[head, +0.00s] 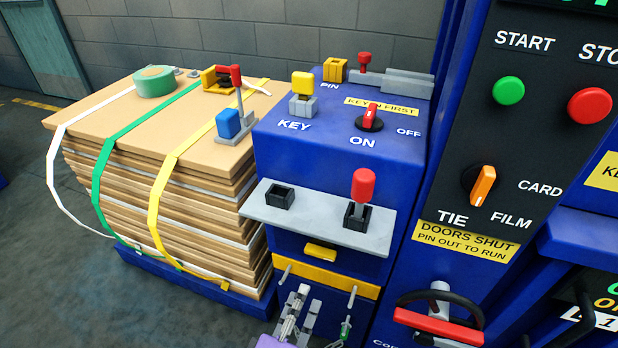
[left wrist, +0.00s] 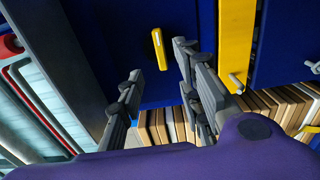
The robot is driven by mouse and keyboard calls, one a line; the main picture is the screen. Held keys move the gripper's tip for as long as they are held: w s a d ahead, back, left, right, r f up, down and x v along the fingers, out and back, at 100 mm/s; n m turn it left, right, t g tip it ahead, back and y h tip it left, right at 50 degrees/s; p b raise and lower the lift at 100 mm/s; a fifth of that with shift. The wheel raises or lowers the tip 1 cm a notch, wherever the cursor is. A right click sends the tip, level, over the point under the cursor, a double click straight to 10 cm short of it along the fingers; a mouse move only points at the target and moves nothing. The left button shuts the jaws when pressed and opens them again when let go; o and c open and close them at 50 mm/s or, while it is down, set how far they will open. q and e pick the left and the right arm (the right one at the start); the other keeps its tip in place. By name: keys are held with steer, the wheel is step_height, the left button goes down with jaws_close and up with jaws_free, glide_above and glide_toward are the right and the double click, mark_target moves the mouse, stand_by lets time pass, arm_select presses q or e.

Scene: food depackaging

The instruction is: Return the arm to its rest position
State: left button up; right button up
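My left gripper (head: 306,298) is at the bottom of the head view, in front of the blue control cabinet. In the left wrist view the fingers of my left gripper (left wrist: 158,62) stand apart with nothing held between them. A yellow handle (left wrist: 159,49) on the blue front shows beyond the gap, apart from the fingertips. The arm behind the gripper is mostly out of the head view. My right gripper is not in view.
The blue cabinet (head: 262,143) carries a grey shelf (head: 318,222) with a red-topped lever (head: 362,190). A yellow bar (head: 325,276) with pegs is close to the gripper. Strapped cardboard (head: 150,190) stands left; a red handle (head: 438,327) juts out right. Open floor lies far left.

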arm_select(q)
steer(key=s+a+f+m+g+y, duration=0.25)
steer(key=s+a+f+m, duration=0.3)
steer(key=s, duration=0.45)
steer(key=s+a+f+m+g+y, duration=0.1)
steer(key=s+a+f+m+g, duration=0.4)
steer(key=s, duration=0.5)
steer(key=s+a+f+m+g+y, duration=0.2)
steer(key=s+a+f+m, duration=0.25)
steer(key=s+a, duration=0.4)
step_height(320, 180, up, 14)
steer(key=w+d+p, duration=0.1)
steer(key=d+p, duration=0.1)
steer(key=p, duration=1.1)
steer(key=shift+w+d+f+t, duration=0.2)
steer(key=shift+w+d+t, duration=0.1)
steer(key=shift+w+t, duration=0.15)
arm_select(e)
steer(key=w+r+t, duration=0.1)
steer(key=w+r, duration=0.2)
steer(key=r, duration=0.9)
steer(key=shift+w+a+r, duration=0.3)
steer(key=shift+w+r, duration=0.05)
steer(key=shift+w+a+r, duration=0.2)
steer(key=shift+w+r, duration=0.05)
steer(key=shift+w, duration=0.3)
